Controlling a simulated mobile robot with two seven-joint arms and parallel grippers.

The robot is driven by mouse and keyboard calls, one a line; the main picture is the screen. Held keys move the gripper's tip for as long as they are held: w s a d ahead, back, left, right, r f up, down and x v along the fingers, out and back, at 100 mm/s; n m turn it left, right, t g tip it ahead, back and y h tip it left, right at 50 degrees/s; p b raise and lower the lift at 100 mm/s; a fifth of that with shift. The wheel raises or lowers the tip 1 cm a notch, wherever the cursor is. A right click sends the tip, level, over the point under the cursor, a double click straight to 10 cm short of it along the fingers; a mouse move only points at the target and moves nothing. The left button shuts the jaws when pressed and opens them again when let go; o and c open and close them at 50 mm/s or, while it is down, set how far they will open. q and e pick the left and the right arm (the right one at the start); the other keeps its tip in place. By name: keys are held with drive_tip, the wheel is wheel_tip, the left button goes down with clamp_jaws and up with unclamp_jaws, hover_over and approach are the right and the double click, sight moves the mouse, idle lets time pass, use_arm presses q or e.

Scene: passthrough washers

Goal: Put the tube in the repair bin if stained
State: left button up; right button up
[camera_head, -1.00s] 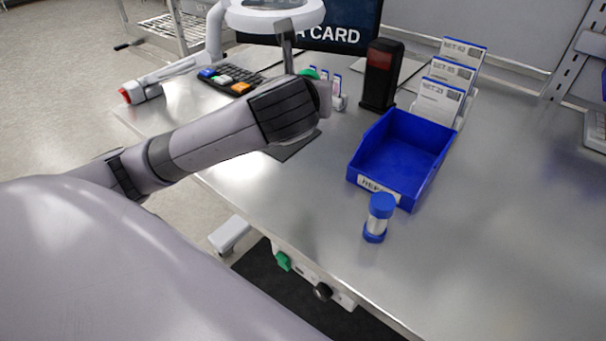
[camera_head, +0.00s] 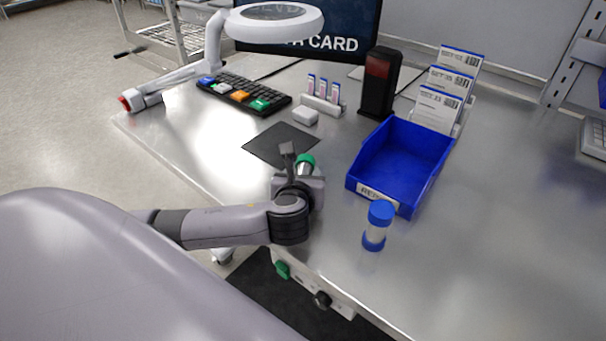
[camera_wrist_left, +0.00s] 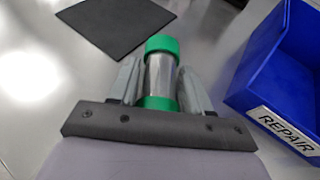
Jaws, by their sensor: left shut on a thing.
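My left gripper (camera_head: 303,172) is shut on a green-capped tube (camera_head: 306,160), above the near edge of the bench and left of the bin. In the left wrist view the tube (camera_wrist_left: 160,74) has green ends and a clear greyish body between the two fingers (camera_wrist_left: 162,88). No stain shows on the visible side; the far side is hidden. The blue repair bin (camera_head: 400,160) stands right of the gripper, its visible floor empty. Its label reads REPAIR in the left wrist view (camera_wrist_left: 285,128). My right gripper is not in view.
A blue-capped tube (camera_head: 377,226) stands upright in front of the bin. A dark mat (camera_head: 280,145) lies behind the gripper. A keyboard (camera_head: 243,92), ring lamp (camera_head: 275,32), small rack (camera_head: 322,103) and black tower (camera_head: 379,82) stand farther back. The bench right of the bin is clear.

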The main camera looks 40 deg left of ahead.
use_arm(q)
drive_tip(key=shift+f, duration=0.15)
drive_tip(key=o, duration=1.1)
drive_tip(key=shift+f, duration=0.1)
